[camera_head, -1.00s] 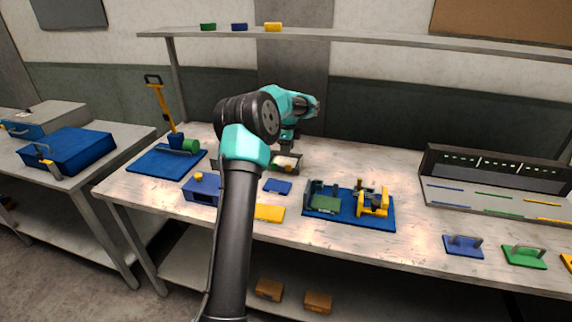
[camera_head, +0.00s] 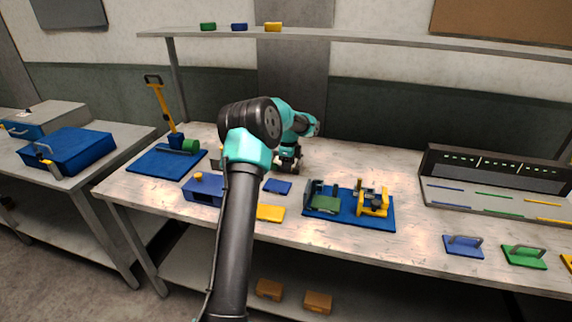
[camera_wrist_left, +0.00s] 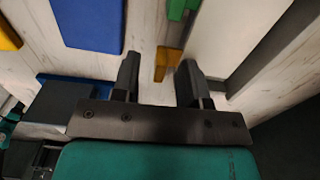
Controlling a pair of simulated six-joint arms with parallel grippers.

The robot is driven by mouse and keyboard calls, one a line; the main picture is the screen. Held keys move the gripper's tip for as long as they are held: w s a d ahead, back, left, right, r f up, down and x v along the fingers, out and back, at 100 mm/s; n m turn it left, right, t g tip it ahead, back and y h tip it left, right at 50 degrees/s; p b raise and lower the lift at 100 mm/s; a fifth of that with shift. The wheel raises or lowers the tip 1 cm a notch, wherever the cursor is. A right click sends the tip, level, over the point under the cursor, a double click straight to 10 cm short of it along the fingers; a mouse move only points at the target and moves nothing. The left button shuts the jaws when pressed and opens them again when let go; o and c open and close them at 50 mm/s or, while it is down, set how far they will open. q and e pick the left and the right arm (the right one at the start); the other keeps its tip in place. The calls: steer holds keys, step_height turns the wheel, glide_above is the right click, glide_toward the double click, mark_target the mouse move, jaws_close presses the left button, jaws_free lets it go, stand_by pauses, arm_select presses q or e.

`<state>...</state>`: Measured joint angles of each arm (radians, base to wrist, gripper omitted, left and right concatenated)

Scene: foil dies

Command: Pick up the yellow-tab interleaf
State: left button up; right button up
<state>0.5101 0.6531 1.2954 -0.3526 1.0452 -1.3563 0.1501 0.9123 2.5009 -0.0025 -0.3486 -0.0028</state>
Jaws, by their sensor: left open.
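My left gripper (camera_head: 287,166) is low over the back middle of the bench, beyond the small blue plate. In the left wrist view its two fingers (camera_wrist_left: 160,80) are apart and open. A yellow tab (camera_wrist_left: 167,62) shows between the fingers, at the edge of a pale, flat sheet-like piece (camera_wrist_left: 224,35). A green tab (camera_wrist_left: 178,8) stands at the same edge, farther up the picture. Nothing is visibly gripped, and I cannot tell whether a finger touches the tab. In the head view my gripper and arm mostly hide this spot. My right gripper is not in view.
A blue plate (camera_head: 277,186) and a yellow plate (camera_head: 270,212) lie in front of the gripper. A blue fixture (camera_head: 336,216) stands to the right, a blue box (camera_head: 203,191) to the left. A dark-walled rack (camera_head: 499,165) is far right.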

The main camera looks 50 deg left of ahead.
arm_select(q)
steer(key=shift+f, duration=0.2)
stand_by(0.3)
jaws_close()
